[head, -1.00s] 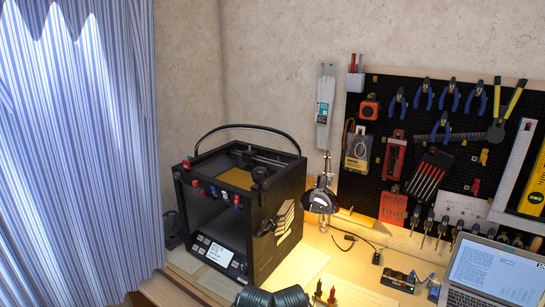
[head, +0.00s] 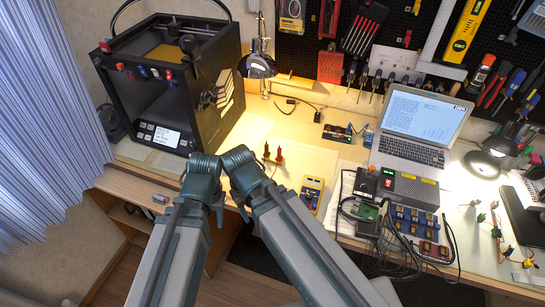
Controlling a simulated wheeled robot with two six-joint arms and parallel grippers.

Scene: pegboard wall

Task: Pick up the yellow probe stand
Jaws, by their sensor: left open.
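A small stand with yellow on it (head: 527,262), which looks like the yellow probe stand, is on the worktop at the far right edge of the head view. My two arms come up from the bottom, with their ribbed joints side by side near the middle, over the worktop's front edge. My left gripper is open and empty as far as I can see, but its fingers are hardly visible among the arm parts. It is far left of the stand and apart from it. I do not make out my right gripper.
Several similar small coloured stands (head: 495,231) are near the yellow one. Left of them are a wired power supply (head: 408,187), a laptop (head: 415,125) and a yellow multimeter (head: 312,194). A black 3D printer (head: 215,85) is at left.

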